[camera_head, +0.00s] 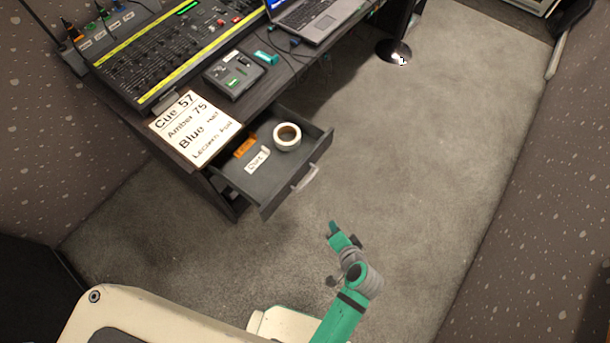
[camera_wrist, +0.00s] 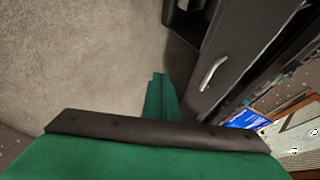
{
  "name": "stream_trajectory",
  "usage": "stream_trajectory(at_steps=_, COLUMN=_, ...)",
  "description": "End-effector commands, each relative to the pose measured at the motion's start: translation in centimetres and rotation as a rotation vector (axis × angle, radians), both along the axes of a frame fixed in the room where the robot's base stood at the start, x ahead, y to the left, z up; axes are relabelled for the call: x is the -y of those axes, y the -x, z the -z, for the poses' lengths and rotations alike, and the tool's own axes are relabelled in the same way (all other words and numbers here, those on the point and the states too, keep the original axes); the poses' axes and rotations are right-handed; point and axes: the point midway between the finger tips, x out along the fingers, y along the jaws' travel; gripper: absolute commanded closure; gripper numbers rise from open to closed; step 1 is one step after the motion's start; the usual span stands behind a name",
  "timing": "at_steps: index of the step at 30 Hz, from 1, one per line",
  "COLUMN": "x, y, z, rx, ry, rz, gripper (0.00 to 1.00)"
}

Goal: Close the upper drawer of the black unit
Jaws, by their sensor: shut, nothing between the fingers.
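The black unit (camera_head: 222,190) stands under the left part of the desk. Its open drawer (camera_head: 240,182) sticks out toward the lower right, with a pale handle (camera_head: 306,179) on its front. My gripper (camera_head: 333,228) is in front of and apart from the drawer front, over the carpet, with its fingers shut and empty. In the wrist view, my gripper (camera_wrist: 160,77) is beside a dark panel (camera_wrist: 238,48) with a silver handle (camera_wrist: 212,74), and I see a gap between them. I cannot tell which drawer this handle belongs to.
The drawer holds a tape roll (camera_head: 287,137), an orange piece (camera_head: 245,147) and a white label (camera_head: 257,159). The desk above carries a cue sign (camera_head: 195,128), a mixing console (camera_head: 150,62), a small black box (camera_head: 234,75) and a laptop (camera_head: 307,18). Carpet (camera_head: 430,150) to the right is free.

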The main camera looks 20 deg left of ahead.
Motion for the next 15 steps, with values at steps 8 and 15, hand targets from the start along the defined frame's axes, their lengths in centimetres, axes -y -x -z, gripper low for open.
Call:
stream_trajectory(at_steps=8, x=-1.7, y=-6.1, z=-4.9, rx=-0.093, ry=-0.278, rz=-0.178, gripper=1.00)
stream_trajectory(at_steps=15, x=-2.0, y=-7.8, z=-9.5, rx=-0.128, ry=-0.405, rz=-0.327, gripper=1.00)
